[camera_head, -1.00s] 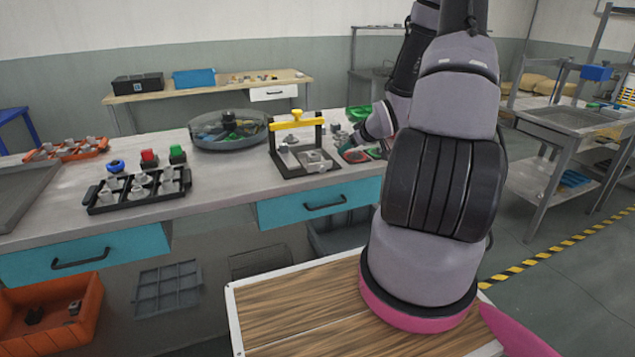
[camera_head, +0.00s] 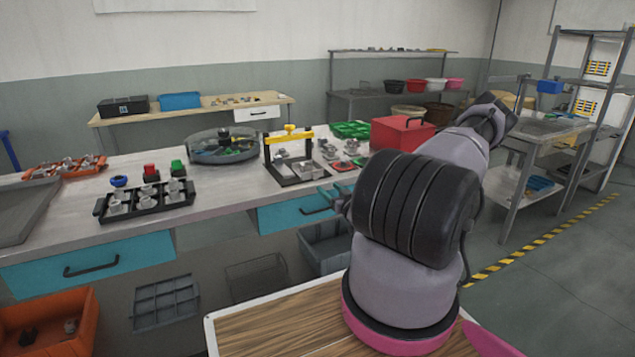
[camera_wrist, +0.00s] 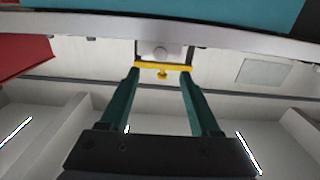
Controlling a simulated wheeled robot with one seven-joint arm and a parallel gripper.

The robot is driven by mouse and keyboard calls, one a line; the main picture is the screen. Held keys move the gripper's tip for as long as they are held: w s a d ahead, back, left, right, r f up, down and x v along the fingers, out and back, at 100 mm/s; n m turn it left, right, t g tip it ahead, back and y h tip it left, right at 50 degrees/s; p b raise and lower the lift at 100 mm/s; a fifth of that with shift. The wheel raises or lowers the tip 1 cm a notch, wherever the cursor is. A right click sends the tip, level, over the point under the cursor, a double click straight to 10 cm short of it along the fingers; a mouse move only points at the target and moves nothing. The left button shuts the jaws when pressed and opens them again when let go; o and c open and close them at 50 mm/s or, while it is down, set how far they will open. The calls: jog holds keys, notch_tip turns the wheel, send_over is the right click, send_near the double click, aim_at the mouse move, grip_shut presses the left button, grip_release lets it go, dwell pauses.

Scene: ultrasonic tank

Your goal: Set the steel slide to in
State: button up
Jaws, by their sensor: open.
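A black frame (camera_head: 268,155) with a yellow crossbar (camera_head: 290,135) stands on the bench and holds pale steel parts (camera_head: 285,163) low inside it. The steel slide cannot be singled out with certainty among them, and its setting is too small to read. In the wrist view the yellow crossbar (camera_wrist: 163,67) lies beyond my fingertips, with a pale rounded part (camera_wrist: 160,52) beside it. My gripper (camera_wrist: 160,72) is open with nothing between its teal fingers, in front of the frame and apart from it.
A red box (camera_head: 400,133) and a green tray (camera_head: 350,130) stand right of the frame. A round grey tank (camera_head: 222,155) and a black rack of metal parts (camera_head: 145,205) are to its left. A teal drawer (camera_head: 285,215) is below the bench front.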

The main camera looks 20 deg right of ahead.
aim_at(316, 177)
jog(key=w, duration=0.8)
jog(key=shift+w+a, duration=0.1)
jog(key=shift+w, duration=0.25)
grip_shut()
dwell(1.0)
